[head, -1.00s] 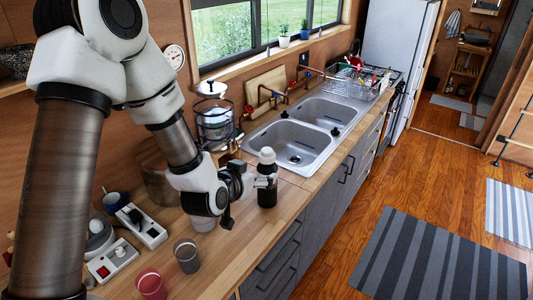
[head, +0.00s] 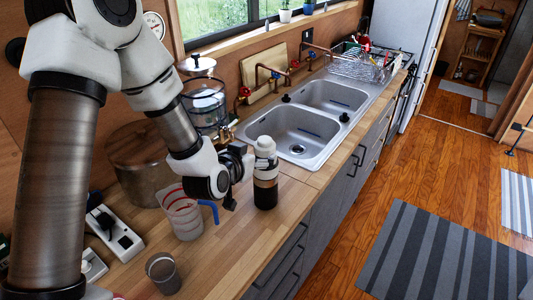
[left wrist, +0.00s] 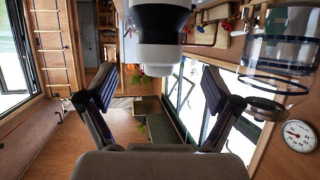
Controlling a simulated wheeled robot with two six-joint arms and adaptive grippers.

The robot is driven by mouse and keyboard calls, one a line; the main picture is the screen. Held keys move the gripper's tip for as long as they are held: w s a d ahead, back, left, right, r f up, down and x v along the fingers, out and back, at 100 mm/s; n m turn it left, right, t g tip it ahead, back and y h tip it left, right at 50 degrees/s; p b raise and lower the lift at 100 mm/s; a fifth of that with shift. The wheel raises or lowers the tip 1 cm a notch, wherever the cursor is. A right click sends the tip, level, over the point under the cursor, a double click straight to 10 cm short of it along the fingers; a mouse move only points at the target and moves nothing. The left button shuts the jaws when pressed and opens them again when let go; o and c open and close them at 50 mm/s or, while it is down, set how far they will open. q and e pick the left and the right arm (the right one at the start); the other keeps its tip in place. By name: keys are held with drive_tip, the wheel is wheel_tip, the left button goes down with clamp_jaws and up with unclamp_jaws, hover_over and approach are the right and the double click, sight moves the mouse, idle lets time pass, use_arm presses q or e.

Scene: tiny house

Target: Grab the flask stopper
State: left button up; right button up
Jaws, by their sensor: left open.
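The flask (head: 265,187) stands upright on the wooden counter, left of the sink. It has a dark body and a pale upper part. Its light stopper (head: 265,143) is on top. My left gripper (head: 249,166) is beside the flask on its left, at about the height of its upper part. In the left wrist view, my left gripper (left wrist: 158,86) has its two fingers spread wide with nothing between the tips. A white and dark cylindrical part of the flask (left wrist: 158,45) shows ahead at the top of that view. My right gripper is not in view.
A clear measuring cup with a blue handle (head: 182,216) stands just under my left wrist. A large pot (head: 138,160) and a glass canister (head: 204,103) stand along the wall. A grey cup (head: 163,271) is at the front. The double sink (head: 290,132) is right of the flask.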

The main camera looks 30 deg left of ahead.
sight(260, 151)
use_arm(q)
drive_tip(key=p+x, duration=0.2)
drive_tip(key=x, duration=0.1)
drive_tip(key=shift+r, duration=0.35)
drive_tip(key=x, duration=0.1)
drive_tip(key=p+x, duration=0.1)
drive_tip(key=x, duration=0.1)
drive_tip(key=shift+w+f, duration=0.15)
drive_tip(key=shift+f, duration=0.2)
drive_tip(key=shift+w+f, duration=0.1)
drive_tip(key=shift+s, duration=0.2)
drive_tip(key=c, duration=1.3)
